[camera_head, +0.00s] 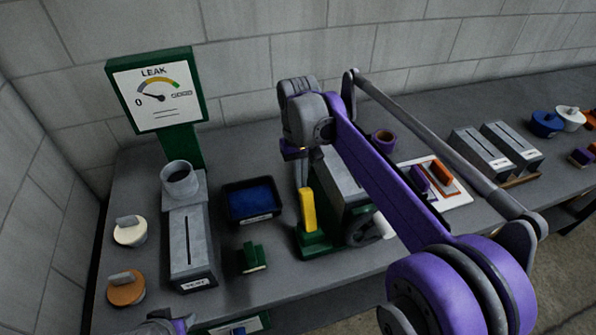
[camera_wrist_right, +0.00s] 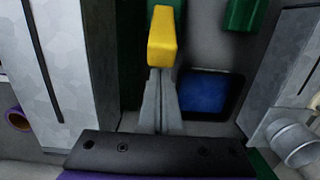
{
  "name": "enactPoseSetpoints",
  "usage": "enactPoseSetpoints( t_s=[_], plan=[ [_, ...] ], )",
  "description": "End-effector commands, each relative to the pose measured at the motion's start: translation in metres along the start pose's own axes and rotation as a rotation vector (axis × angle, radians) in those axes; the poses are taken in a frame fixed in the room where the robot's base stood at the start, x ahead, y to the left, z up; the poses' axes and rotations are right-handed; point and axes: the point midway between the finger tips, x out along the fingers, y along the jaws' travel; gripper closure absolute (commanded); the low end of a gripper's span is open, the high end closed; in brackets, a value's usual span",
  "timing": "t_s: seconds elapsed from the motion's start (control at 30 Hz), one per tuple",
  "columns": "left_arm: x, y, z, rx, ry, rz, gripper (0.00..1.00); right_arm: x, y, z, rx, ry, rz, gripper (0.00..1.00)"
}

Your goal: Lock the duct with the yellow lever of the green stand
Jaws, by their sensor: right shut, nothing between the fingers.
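The green stand (camera_head: 316,246) sits near the front edge of the bench. Its yellow lever (camera_head: 308,210) stands roughly upright at its left side and also shows in the right wrist view (camera_wrist_right: 164,42). A grey duct (camera_head: 345,188) lies in the stand, partly hidden by my right arm; in the wrist view it is on the left (camera_wrist_right: 62,60). My right gripper (camera_wrist_right: 158,78) is shut and empty, its fingertips at the lever's end; I cannot tell whether they touch. A part of my left arm (camera_head: 168,324) shows at the bottom edge, fingers unclear.
A black tray with blue inside (camera_head: 252,217), a small green block (camera_head: 253,258) and another grey duct with a round collar (camera_head: 190,240) stand left of the stand. A leak gauge (camera_head: 156,95) stands behind. White and orange lids lie far left.

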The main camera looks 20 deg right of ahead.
Motion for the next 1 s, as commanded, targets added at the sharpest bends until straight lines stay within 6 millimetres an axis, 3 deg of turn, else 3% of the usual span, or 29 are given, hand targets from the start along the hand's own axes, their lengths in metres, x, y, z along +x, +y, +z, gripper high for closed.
enactPoseSetpoints(
  t_s=[1.0],
  plan=[
    [-0.0039, 0.0, -0.004, 0.0, 0.003, 0.0, 0.5, -0.0091, -0.0002, 0.0119, 0.0, 0.108, 0.0, 1.0]
  ],
)
